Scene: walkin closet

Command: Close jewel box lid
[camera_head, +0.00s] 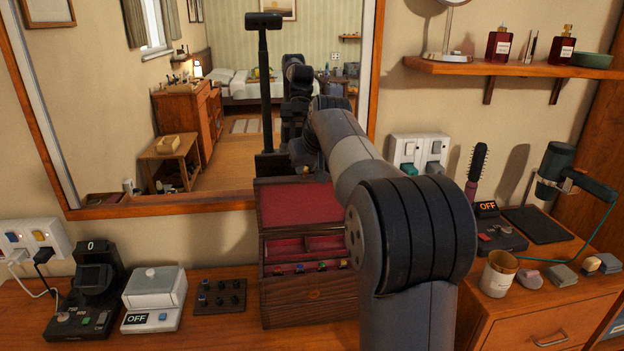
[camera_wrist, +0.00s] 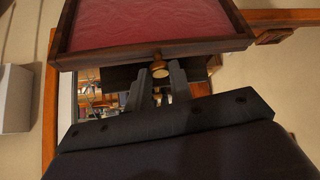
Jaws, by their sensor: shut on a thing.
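The wooden jewel box (camera_head: 313,305) stands on the dresser below the mirror. Its lid (camera_head: 293,207) is raised, with its red lining facing the head camera; the lining and dark wooden frame also fill the top of the wrist view (camera_wrist: 150,22). Red-lined compartments and several small coloured pieces show in the box. In the wrist view, my gripper (camera_wrist: 158,78) is at the lid's edge, its two fingers on either side of a small brass knob (camera_wrist: 159,68). The fingers are shut on the knob. In the head view my arm hides the gripper and the box's right side.
A small black stand (camera_head: 222,296), a white scale-like device (camera_head: 153,300) and a black device (camera_head: 86,295) stand left of the box. A jar (camera_head: 498,273) and hair tools stand on the right. A wooden shelf (camera_head: 510,69) holds bottles above. The mirror (camera_head: 225,140) is behind.

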